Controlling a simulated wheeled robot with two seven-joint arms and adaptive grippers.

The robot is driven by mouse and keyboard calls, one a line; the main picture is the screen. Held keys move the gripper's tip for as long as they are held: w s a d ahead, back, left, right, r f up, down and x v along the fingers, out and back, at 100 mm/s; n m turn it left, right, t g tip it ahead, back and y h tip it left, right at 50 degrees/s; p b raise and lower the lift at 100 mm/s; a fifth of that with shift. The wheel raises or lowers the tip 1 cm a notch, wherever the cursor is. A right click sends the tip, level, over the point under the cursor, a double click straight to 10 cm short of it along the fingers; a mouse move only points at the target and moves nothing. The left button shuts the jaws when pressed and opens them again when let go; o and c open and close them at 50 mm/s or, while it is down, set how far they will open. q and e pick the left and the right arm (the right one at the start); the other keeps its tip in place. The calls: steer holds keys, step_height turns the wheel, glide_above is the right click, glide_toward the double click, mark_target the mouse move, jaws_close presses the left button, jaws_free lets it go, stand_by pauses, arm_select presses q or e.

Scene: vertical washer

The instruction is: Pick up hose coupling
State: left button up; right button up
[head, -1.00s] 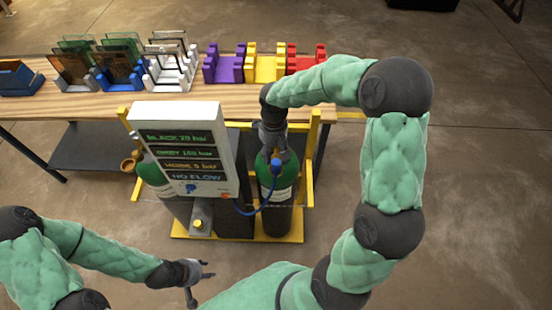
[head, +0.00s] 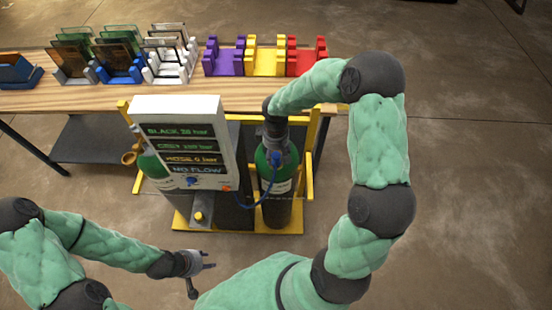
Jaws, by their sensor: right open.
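The hose coupling looks like the small blue piece (head: 277,159) at the top of the green-shouldered gas cylinder (head: 275,190) on the right of the yellow cart. A thin blue hose (head: 264,199) runs from near it down towards the display panel. My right gripper (head: 276,150) points down just above the blue piece and is open. It partly hides the cylinder valve, and I cannot tell whether its fingers touch the piece. My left gripper (head: 204,274) is open and empty in front of the cart, low in the view.
The display panel (head: 183,115) on the cart (head: 236,230) stands left of my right gripper and partly hides a second cylinder (head: 154,169). Behind is a wooden table (head: 240,96) with purple (head: 223,62), yellow (head: 265,62) and red (head: 306,60) holders. Floor at right is clear.

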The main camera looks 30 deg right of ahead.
steer(key=shift+f, duration=0.6)
jaws_close()
